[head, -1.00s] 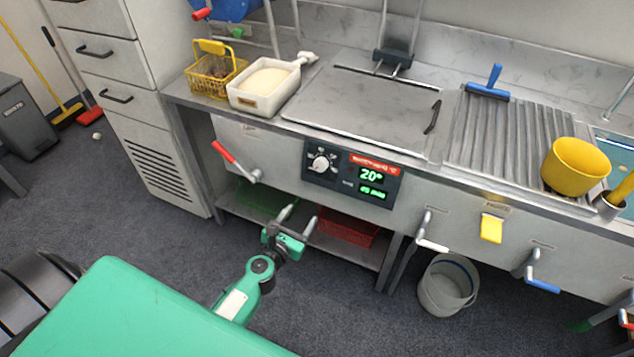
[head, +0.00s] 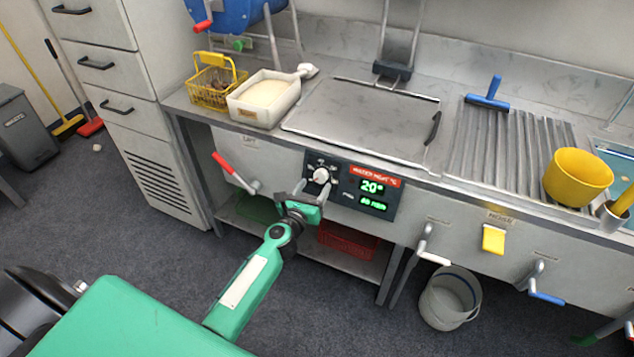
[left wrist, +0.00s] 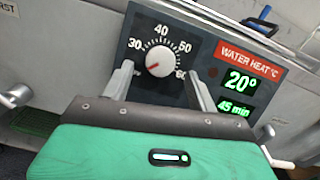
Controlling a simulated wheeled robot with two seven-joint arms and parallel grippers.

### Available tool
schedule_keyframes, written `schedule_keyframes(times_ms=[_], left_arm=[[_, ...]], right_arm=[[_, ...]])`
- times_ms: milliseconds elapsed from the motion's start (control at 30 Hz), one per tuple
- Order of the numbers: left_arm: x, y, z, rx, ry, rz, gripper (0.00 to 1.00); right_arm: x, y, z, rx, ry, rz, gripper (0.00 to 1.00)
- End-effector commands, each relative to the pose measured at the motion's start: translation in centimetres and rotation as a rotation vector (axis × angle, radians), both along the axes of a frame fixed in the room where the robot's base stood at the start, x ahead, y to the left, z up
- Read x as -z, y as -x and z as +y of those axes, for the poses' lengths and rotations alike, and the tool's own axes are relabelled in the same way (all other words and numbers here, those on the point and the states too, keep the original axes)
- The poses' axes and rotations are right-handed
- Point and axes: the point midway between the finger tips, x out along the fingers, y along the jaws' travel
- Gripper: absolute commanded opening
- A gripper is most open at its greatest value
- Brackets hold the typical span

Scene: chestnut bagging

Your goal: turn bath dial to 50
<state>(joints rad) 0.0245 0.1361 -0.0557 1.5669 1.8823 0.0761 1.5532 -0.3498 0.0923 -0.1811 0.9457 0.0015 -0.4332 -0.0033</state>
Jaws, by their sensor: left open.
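The white bath dial (head: 320,175) sits on a dark control panel (head: 379,205) on the front of the steel counter. In the left wrist view the dial (left wrist: 160,61) has a red pointer mark toward the lower left, below the 30. Numbers 30, 40, 50 and 60 run around it. The green display (left wrist: 240,81) reads 20° under a red WATER HEAT label. My left gripper (head: 313,189) is open just in front of the dial. In the wrist view its fingers (left wrist: 160,85) stand on either side of the dial's lower part, apart from it. My right gripper is not in view.
A red-handled lever (head: 232,170) is left of the panel, and a white-handled lever (head: 430,251) is to its right. A lower shelf holds a red crate (head: 349,240). A grey bucket (head: 450,298) stands on the floor. A steel lid (head: 362,118) lies above the panel.

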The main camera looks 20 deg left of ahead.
Motion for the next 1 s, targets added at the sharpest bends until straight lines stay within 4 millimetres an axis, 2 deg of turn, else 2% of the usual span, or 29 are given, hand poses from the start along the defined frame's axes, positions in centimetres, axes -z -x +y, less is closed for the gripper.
schedule_keyframes(times_ms=[200, 600, 667, 833, 1000], left_arm=[[0.0, -2.3, 0.0, 0.0, 0.0, 0.0, 0.59], [0.0, -2.9, 0.0, 0.0, -0.001, 0.0, 0.59], [0.0, -2.9, 0.0, 0.0, -0.001, 0.0, 0.49], [0.0, -2.9, 0.0, 0.0, -0.001, 0.0, 0.16], [0.0, -2.9, 0.0, 0.001, -0.004, 0.001, 0.14]], right_arm=[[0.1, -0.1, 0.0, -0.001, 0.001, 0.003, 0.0], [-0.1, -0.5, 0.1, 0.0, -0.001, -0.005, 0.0], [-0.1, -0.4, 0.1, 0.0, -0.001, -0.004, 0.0], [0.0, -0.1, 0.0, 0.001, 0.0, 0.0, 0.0], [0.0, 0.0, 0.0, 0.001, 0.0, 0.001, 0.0]])
